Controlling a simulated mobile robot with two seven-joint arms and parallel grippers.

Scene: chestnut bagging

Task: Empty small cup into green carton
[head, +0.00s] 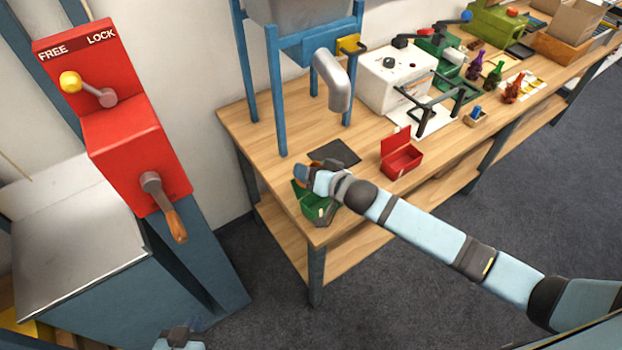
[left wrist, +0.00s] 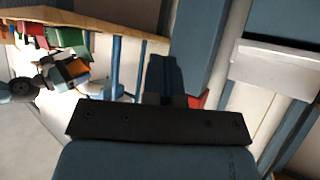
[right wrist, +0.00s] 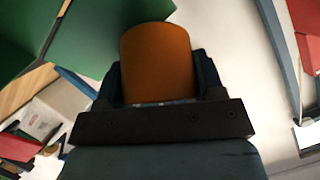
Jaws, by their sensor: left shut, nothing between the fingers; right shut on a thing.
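My right gripper (head: 313,182) is shut on a small orange-brown cup (right wrist: 158,55) and holds it at the green carton (head: 320,212) on the near left corner of the bench. In the right wrist view the cup sits between both fingers, with green carton walls (right wrist: 110,25) close behind it. The cup's mouth and contents are hidden. The cup also shows in the left wrist view (left wrist: 77,68), beside the carton (left wrist: 72,40). My left gripper (head: 180,338) is low at the bottom of the head view, shut and empty, away from the bench; its closed fingers show in the left wrist view (left wrist: 165,80).
A red open box (head: 402,158) stands right of the carton. A dark flat pad (head: 335,153) lies behind it, under a metal spout (head: 333,80) on a blue frame (head: 277,90). A red lever unit (head: 120,130) stands at left. A white machine (head: 397,80) is farther back.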

